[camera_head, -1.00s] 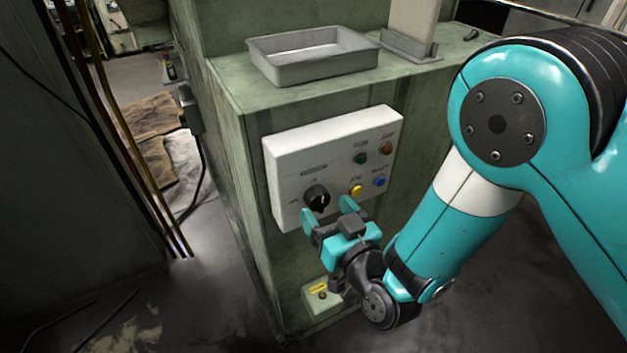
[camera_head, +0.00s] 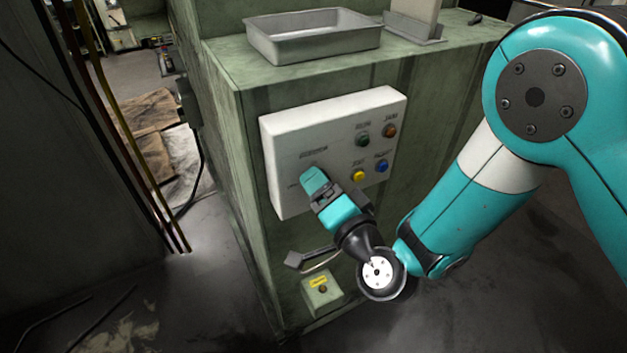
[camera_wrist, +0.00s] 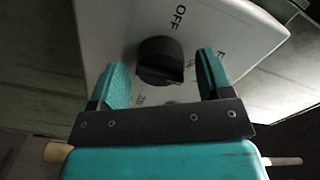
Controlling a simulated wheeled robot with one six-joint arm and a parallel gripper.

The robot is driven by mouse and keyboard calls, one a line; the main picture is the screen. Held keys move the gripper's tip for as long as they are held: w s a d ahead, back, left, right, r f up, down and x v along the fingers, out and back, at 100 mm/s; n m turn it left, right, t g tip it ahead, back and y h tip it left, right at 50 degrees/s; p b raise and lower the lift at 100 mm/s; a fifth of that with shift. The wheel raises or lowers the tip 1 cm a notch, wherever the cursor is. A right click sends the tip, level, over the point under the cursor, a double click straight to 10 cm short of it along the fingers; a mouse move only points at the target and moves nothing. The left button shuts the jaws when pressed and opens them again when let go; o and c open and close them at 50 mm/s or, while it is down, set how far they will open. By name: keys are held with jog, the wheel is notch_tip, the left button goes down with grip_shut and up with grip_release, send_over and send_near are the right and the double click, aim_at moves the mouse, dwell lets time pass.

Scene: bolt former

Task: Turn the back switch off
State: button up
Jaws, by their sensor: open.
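The black rotary switch knob (camera_wrist: 160,62) sits on the white control panel (camera_wrist: 105,25), with the word OFF printed beside it at the top of the wrist view. My gripper (camera_wrist: 163,75) is open, with one teal finger on each side of the knob. A gap shows between the knob and each finger, and the knob's pointer direction is hard to read. In the head view, the white panel (camera_head: 285,130) is on the green machine's front. My gripper (camera_head: 314,180) is at its lower left, now covering the knob.
A green button (camera_head: 362,139), an orange one (camera_head: 389,130), a yellow one (camera_head: 358,175) and a blue one (camera_head: 381,166) are on the panel's right side. A small box with a yellow label (camera_head: 321,290) is below. A metal tray (camera_head: 315,45) rests on the machine.

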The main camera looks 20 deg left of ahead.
jog(key=c, duration=1.2)
jog(key=shift+o, duration=0.2)
jog(key=shift+n+p, duration=3.65)
jog(key=shift+n, duration=1.85)
jog(key=o, duration=1.2)
jog(key=shift+c, duration=0.2)
